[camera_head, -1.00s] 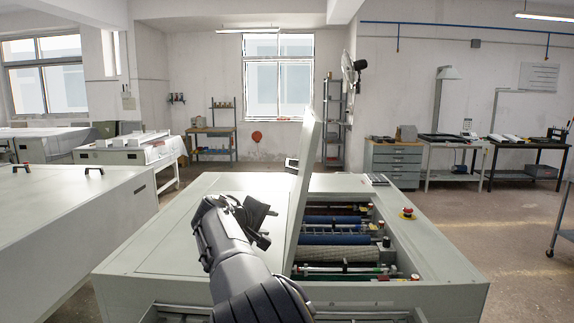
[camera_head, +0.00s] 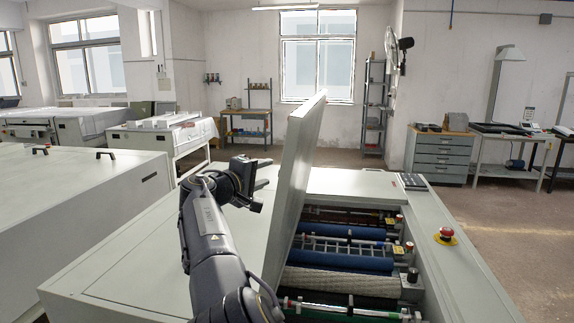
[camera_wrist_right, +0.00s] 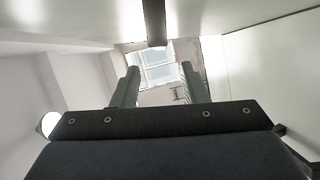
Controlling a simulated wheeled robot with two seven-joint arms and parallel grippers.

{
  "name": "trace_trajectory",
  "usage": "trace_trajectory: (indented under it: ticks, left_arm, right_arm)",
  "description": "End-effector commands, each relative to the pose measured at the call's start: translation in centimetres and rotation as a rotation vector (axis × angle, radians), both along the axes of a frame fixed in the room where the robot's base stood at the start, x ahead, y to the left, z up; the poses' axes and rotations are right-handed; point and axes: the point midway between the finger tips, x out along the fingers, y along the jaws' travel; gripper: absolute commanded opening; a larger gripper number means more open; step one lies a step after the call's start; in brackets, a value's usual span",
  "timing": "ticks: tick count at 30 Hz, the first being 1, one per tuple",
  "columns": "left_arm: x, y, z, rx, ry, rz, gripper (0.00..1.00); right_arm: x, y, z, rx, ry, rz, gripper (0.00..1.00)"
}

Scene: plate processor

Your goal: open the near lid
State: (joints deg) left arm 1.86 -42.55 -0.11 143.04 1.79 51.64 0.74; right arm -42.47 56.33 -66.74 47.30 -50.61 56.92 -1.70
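The near lid (camera_head: 298,165) is a pale grey panel standing raised and steeply tilted above the plate processor (camera_head: 455,275). Rollers (camera_head: 345,258) show in the open bay to its right. My right gripper (camera_head: 258,187) is left of the lid, above the flat top of the machine. In the right wrist view its two fingers (camera_wrist_right: 159,86) stand apart with nothing between them, so it is open. A pale panel, probably the lid, fills the right of that view (camera_wrist_right: 265,60). Whether the gripper touches the lid is unclear. My left gripper is out of view.
A red emergency button (camera_head: 446,233) sits on the machine's right rim. A dark keypad (camera_head: 412,181) lies at its back edge. Another pale machine with black handles (camera_head: 90,205) stands at the left. The floor at the right (camera_head: 510,225) is clear.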

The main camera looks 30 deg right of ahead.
Motion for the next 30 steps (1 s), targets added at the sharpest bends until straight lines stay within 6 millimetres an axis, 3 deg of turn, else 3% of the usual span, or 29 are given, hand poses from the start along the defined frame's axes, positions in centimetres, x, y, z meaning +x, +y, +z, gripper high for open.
trace_trajectory:
  ticks: [12,24,30]
  left_arm:
    - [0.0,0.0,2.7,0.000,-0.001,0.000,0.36]
    - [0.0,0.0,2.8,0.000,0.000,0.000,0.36]
    - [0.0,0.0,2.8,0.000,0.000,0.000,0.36]
  right_arm:
    - [3.1,-5.5,-0.2,0.001,0.001,-0.003,0.40]
    - [3.7,-6.3,-0.5,0.002,0.000,-0.002,0.40]
    - [3.6,-6.3,-0.5,0.002,0.000,-0.002,0.15]
